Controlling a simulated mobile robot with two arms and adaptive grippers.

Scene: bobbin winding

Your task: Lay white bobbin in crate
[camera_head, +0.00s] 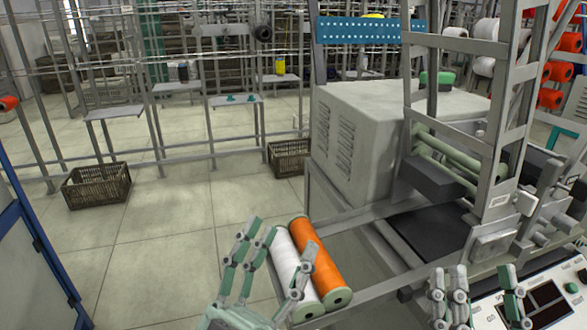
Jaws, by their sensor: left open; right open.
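The white bobbin (284,253) lies slanted on the front ledge of the machine, side by side with an orange bobbin (315,255). My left gripper (281,248) is open at the white bobbin, with two fingers on its left side and one finger overlapping its front part. I cannot tell whether the fingers touch it. My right gripper (482,277) is open and empty at the lower right, in front of the control panel. One wicker crate (97,187) stands on the floor at the left, and another crate (288,158) stands beside the machine. Their insides look empty, though small in view.
The grey machine housing (365,130) and its metal frame (500,130) fill the right side. A control panel (545,300) is at the lower right. A blue-edged panel (30,250) stands at the left edge. Tiled floor (170,240) between is clear. Racks stand behind.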

